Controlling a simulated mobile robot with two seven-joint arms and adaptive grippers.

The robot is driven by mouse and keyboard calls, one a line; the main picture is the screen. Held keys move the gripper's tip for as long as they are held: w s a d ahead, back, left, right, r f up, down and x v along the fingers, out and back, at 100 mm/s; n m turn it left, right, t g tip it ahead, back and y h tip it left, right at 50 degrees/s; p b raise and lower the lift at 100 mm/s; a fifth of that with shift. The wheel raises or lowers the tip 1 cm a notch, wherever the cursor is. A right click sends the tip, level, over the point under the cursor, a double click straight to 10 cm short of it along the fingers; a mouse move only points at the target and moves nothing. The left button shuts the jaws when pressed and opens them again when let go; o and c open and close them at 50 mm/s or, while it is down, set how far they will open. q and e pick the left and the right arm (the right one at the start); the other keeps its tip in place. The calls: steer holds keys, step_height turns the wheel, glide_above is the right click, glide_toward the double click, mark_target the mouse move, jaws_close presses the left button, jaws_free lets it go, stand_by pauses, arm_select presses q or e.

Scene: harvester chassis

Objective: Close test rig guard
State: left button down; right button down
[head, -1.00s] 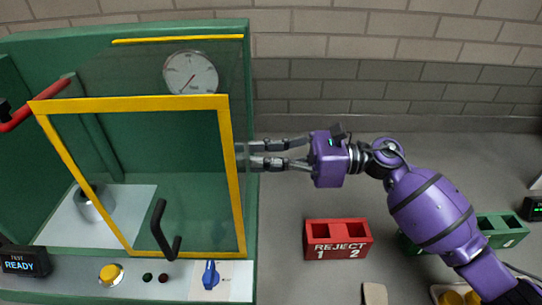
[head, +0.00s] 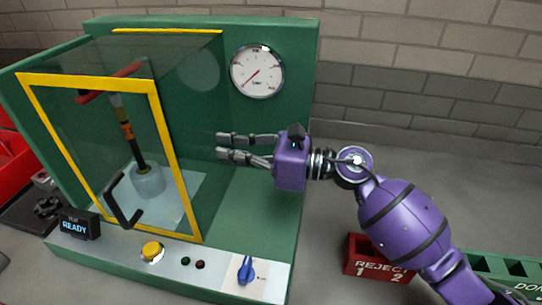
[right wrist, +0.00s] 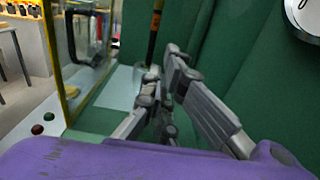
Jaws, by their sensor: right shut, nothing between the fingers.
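The guard (head: 163,130) is a clear box with a yellow front frame and a black handle (head: 122,200). It stands at the left of the green test rig (head: 270,200). Behind its clear panels I see a grey cylinder (head: 148,180) with a dark and orange rod above it. My right gripper (head: 219,147) is shut and empty, with its fingers pointing left, close to the guard's right side. I cannot tell if they touch it. The right wrist view shows the fingers (right wrist: 160,85) inside the rig, with the yellow frame (right wrist: 52,60) to their left. My left gripper is not in view.
A round gauge (head: 258,71) is on the rig's back wall, uncovered. The front panel carries a READY display (head: 80,226), a yellow button (head: 152,251) and a blue knob (head: 246,270). A red REJECT bin (head: 365,258) stands to the right, partly behind my arm.

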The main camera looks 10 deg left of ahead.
steer(key=a, duration=0.7)
steer(key=shift+r, duration=0.1)
steer(key=d, duration=1.2)
